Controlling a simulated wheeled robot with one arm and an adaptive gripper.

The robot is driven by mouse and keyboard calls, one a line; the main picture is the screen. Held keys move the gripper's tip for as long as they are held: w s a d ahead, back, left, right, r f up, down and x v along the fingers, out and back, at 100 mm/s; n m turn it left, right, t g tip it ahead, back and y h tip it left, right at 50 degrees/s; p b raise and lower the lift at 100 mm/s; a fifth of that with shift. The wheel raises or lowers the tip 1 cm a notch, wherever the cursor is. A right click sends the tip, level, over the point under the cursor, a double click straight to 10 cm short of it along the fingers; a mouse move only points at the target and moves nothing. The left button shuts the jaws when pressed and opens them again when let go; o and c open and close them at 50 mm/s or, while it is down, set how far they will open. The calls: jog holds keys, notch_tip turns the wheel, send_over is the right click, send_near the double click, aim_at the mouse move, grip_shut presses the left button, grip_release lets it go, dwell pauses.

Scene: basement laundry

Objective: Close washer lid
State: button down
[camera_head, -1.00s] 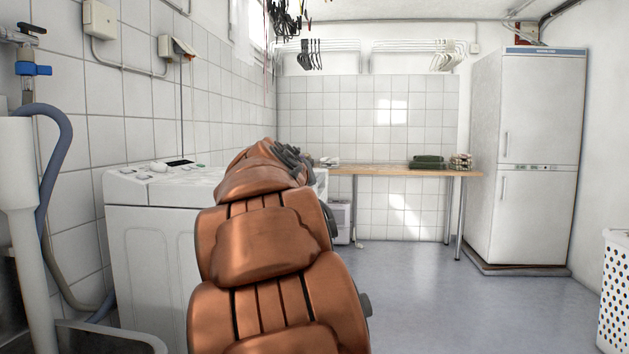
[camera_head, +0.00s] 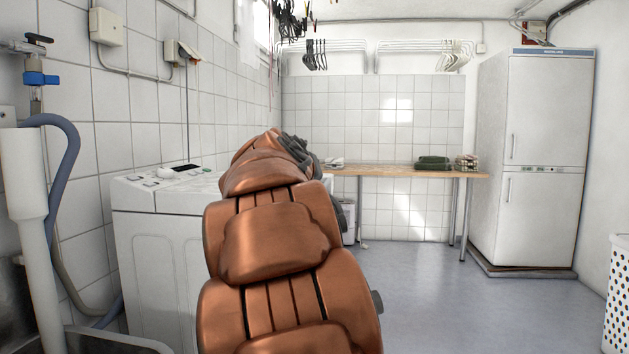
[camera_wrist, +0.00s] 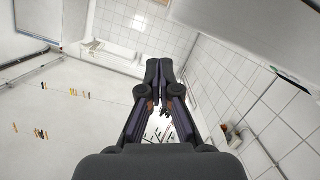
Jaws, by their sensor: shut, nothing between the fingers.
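The white top-loading washer (camera_head: 160,235) stands at the left against the tiled wall in the head view. Its control panel (camera_head: 160,178) shows at the back left of its top. No raised lid shows there; my arm covers the right part of the washer, so I cannot tell the lid's position.
A wooden table (camera_head: 385,171) with folded green cloth (camera_head: 433,163) stands at the back. A white fridge (camera_head: 535,150) is at the right, with a dotted white basket (camera_head: 619,290) nearer. A sink and pipe (camera_head: 35,210) are close at the left. The floor at centre right is clear.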

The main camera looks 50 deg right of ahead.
jog(key=p+v, duration=0.3)
jog(key=v, duration=0.6)
jog(key=shift+s+r, duration=0.35)
jog(key=shift+r, duration=0.1)
jog(key=shift+a, duration=0.1)
jog(key=shift+r+p, duration=0.1)
jog(key=shift+p, duration=0.3)
